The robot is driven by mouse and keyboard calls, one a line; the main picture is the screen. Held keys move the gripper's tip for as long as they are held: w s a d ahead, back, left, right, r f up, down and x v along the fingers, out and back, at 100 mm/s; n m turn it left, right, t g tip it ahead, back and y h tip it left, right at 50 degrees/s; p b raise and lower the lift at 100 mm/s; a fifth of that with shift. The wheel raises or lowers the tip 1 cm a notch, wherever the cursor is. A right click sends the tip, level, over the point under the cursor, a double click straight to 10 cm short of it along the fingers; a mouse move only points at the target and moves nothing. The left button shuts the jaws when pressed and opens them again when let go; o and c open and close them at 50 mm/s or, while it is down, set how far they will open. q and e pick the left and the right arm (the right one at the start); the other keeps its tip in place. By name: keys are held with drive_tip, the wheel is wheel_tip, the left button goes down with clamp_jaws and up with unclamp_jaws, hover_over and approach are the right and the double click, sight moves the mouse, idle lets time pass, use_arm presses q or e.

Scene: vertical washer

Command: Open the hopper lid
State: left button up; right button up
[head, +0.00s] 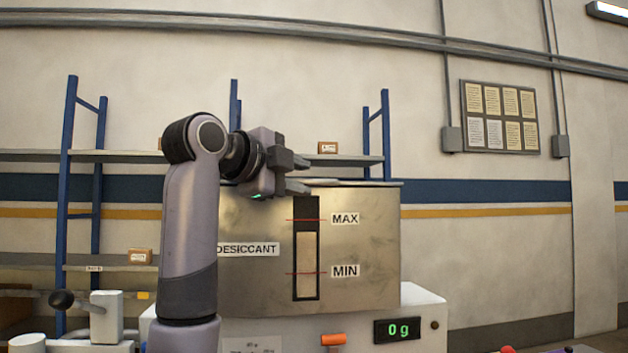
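The hopper (365,240) is a metal box labelled DESICCANT, with a sight window between MAX and MIN marks. Its lid (375,183) shows as a thin flat edge along the top and looks closed. My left gripper (303,174) is at the top edge of the hopper, left of its middle. Its two fingers point right and are apart, one above the other, with nothing clearly seen between them. I cannot tell whether they touch the lid. My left arm hides the hopper's left side. My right gripper is not in view.
Blue-framed shelves (68,200) with small boxes stand behind. A notice board (500,117) hangs on the right wall. Space right of the hopper is clear.

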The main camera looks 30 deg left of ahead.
sight(308, 180)
use_arm(q)
drive_tip(key=x, duration=0.3)
drive_tip(key=shift+w+f+p, duration=0.1)
drive_tip(key=shift+w+p, duration=0.2)
drive_tip(key=shift+w, duration=0.4)
clamp_jaws()
